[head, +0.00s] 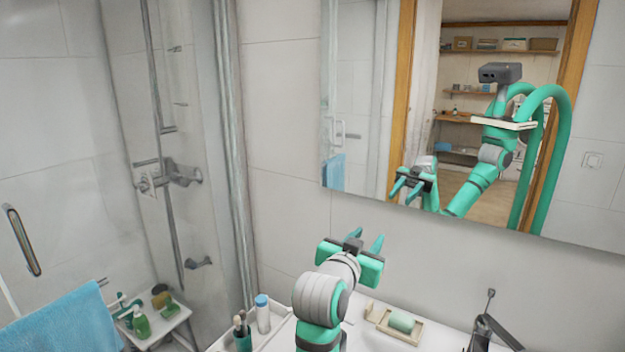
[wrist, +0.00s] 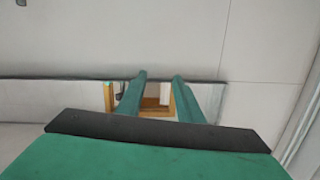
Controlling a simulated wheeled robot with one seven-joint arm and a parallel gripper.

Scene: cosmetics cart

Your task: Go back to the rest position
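My gripper (head: 366,243) is raised in front of the tiled wall, below the mirror's lower edge, in the head view. Its two green fingers stand apart with nothing between them. In the wrist view my gripper (wrist: 158,76) also shows two separate fingers, with the mirror (wrist: 60,93) behind them. The mirror (head: 360,100) in the head view reflects my arm and body.
Below my arm is a washbasin counter with a soap dish (head: 400,328), a faucet (head: 488,330) and a tray (head: 268,335) holding a white bottle (head: 263,315) and a green cup (head: 243,340). A glass shower, blue towel (head: 65,325) and cart (head: 160,325) are left.

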